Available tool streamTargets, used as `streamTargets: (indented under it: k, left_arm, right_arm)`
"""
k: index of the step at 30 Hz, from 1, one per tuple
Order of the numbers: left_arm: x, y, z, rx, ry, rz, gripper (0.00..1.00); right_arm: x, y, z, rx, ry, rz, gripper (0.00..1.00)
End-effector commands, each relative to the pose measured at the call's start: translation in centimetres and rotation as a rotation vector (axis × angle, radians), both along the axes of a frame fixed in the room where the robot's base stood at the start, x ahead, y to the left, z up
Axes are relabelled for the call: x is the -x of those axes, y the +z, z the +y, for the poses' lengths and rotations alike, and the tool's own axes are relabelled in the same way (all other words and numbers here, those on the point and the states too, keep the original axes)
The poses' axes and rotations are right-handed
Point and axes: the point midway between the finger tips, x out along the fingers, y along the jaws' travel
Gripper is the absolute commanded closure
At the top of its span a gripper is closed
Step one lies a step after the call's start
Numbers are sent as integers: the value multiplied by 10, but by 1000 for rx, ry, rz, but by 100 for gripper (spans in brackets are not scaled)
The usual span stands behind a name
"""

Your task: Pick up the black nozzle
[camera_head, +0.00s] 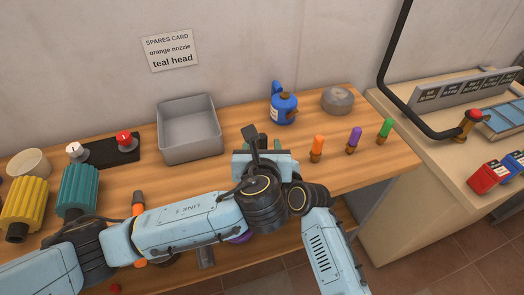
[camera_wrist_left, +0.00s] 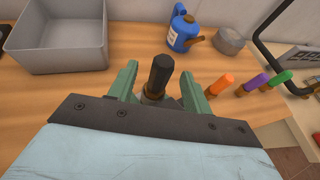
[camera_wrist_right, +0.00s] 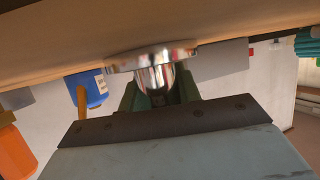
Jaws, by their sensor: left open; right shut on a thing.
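The black nozzle (camera_wrist_left: 160,74) stands up between the two green fingers of my left gripper (camera_wrist_left: 158,86) in the left wrist view. Gaps show on both sides of it, and the fingers are open. Its lower end is hidden by the gripper body. In the head view, my left gripper (camera_head: 264,158) is over the wooden bench, with a black piece, likely the nozzle (camera_head: 250,134), showing at it. My right gripper (camera_wrist_right: 158,92) is shut on a shiny chrome part with a round flange (camera_wrist_right: 154,70), seen in the right wrist view against a wooden surface.
Orange (camera_head: 317,147), purple (camera_head: 354,138) and green (camera_head: 386,128) nozzles stand to the right. A blue oil can (camera_head: 284,106) and grey round part (camera_head: 338,99) are behind. A grey bin (camera_head: 190,155), a switch board (camera_head: 103,152) and yellow and teal ribbed parts are left.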

Motion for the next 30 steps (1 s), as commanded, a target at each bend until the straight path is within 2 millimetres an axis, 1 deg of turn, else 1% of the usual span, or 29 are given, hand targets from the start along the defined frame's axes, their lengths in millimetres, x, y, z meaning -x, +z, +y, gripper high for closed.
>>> streamTargets:
  k: [3, 7, 11, 17, 28, 30]
  left_arm:
    - [-20, -4, 0, -2, 2, -1, 51]
    - [-34, -10, 0, -2, 2, 0, 51]
    - [-41, -13, 0, 0, 2, 1, 51]
    - [-41, -13, 0, 1, 1, 1, 51]
    - [-40, -13, 0, 1, 1, 1, 99]
    - [-40, -13, 0, 1, 1, 0, 100]
  right_arm:
    - [0, 0, 0, 0, 0, 0, 92]
    - [0, 0, 0, 0, 0, 0, 92]
    - [0, 0, 0, 0, 0, 0, 92]
    - [0, 0, 0, 0, 0, 0, 92]
    - [0, 0, 0, 0, 0, 0, 92]
    - [0, 0, 0, 0, 0, 0, 92]
